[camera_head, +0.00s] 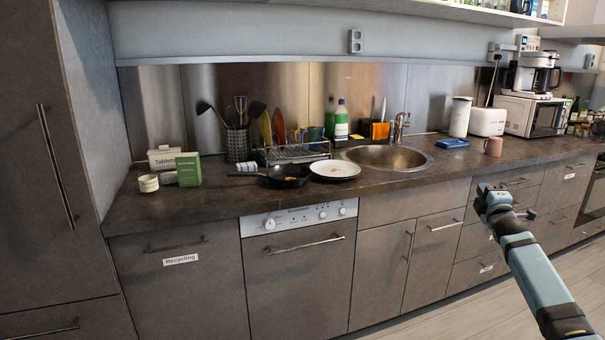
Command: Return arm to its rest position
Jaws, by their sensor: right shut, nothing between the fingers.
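My right arm (540,275) comes in from the lower right and reaches up toward the kitchen counter. Its blue-grey links end in the dark right gripper (482,192), which shows in front of the drawer fronts just below the counter edge. The gripper is small in the picture; it is shut and holds nothing. I cannot tell how far it is from the drawer fronts. My left gripper is not in view.
A dishwasher (300,275) and closed cabinets stand below. The floor (470,325) at lower right shows free room.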

